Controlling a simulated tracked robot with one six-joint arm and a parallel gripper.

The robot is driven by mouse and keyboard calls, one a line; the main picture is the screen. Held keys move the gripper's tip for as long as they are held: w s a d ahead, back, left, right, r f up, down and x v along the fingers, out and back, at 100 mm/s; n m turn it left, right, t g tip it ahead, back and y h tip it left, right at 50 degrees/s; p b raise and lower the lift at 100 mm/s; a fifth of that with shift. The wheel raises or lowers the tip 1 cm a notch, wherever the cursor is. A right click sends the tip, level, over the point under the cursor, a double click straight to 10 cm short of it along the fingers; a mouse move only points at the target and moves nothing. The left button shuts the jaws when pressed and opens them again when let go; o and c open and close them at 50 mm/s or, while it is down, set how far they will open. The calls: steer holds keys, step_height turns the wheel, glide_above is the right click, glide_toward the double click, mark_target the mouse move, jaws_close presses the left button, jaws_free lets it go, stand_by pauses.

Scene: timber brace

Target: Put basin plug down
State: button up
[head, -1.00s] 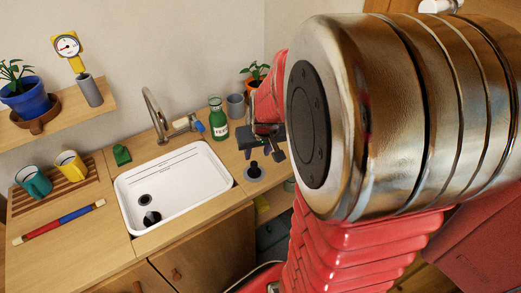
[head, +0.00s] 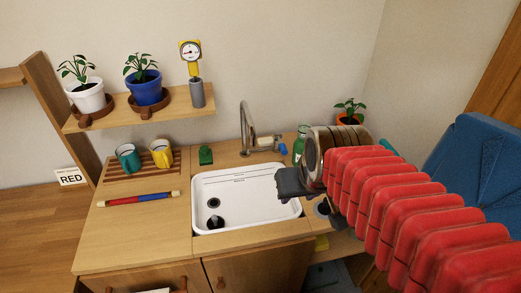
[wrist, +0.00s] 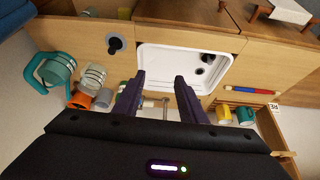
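A black plug-like piece (head: 217,222) sits in the white basin (head: 258,217), just in front of the round drain (head: 214,203). A second black piece stands on a grey disc (wrist: 114,43) on the counter beside the basin in the wrist view. In the head view my arm mostly covers that disc (head: 322,208). I cannot tell for sure which piece is the basin plug. My gripper (head: 286,184) is over the basin's right side in the head view. In the wrist view its two fingers (wrist: 160,76) are apart with nothing between them.
A faucet (head: 246,130) and green bottle (head: 300,143) stand behind the basin. Mugs (head: 161,153) sit on a slatted rack to the left, with a red and blue bar (head: 139,199) in front. A shelf (head: 120,115) above holds potted plants and a gauge.

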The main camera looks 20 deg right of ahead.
steer(key=s+a+r+n, duration=0.1)
steer(key=s+a+r, duration=0.1)
steer(key=s+a, duration=0.2)
steer(key=shift+s+a+r+y, duration=0.15)
steer(key=shift+s+r+y, duration=0.15)
steer(key=shift+s, duration=0.45)
stand_by(0.8)
